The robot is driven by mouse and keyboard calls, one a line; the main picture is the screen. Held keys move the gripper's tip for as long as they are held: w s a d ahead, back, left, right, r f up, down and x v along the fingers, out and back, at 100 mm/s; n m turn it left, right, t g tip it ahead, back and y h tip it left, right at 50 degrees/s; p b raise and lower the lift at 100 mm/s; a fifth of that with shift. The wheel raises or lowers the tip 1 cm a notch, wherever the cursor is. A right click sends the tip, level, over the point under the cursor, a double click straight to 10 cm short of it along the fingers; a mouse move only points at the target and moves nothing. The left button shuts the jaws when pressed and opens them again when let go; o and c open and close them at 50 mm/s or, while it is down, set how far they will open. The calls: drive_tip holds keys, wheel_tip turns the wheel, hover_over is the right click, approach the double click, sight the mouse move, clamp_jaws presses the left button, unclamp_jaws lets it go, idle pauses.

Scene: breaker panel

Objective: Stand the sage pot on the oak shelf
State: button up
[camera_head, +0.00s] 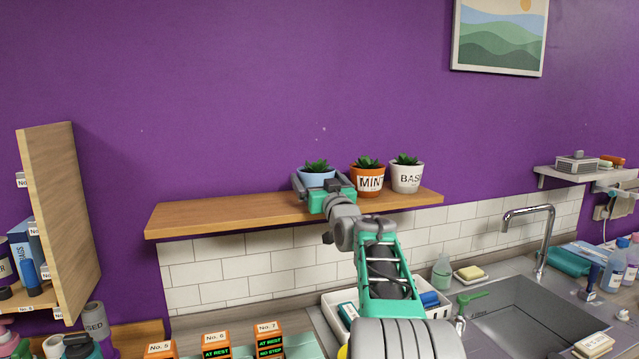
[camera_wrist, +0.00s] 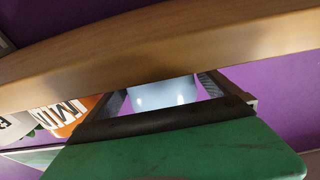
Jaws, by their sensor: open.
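A light blue pot (camera_head: 316,178) with a green plant is at the oak shelf (camera_head: 240,209), left of two other pots. No label shows on it, so I cannot read whether it is the sage pot. My gripper (camera_head: 321,186) is open, with a finger on either side of this pot. In the wrist view the pale pot (camera_wrist: 162,94) shows between the spread fingers. The shelf edge (camera_wrist: 140,55) hides the rest of it there, so I cannot tell whether its base touches the shelf.
An orange pot marked MINT (camera_head: 368,180) and a white pot (camera_head: 406,178), its label partly reading BAS, stand close to the right. The shelf's left half is clear. A sink (camera_head: 530,315) and faucet (camera_head: 530,212) are below right; a wooden cabinet (camera_head: 60,215) is at left.

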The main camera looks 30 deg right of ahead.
drive_tip(key=shift+s+r, duration=0.15)
drive_tip(key=shift+r, duration=0.05)
drive_tip(key=b+v, duration=0.4)
drive_tip(key=v, duration=0.7)
drive_tip(key=shift+s+f, duration=0.15)
drive_tip(key=shift+s, duration=0.2)
drive_tip(key=shift+a, duration=0.1)
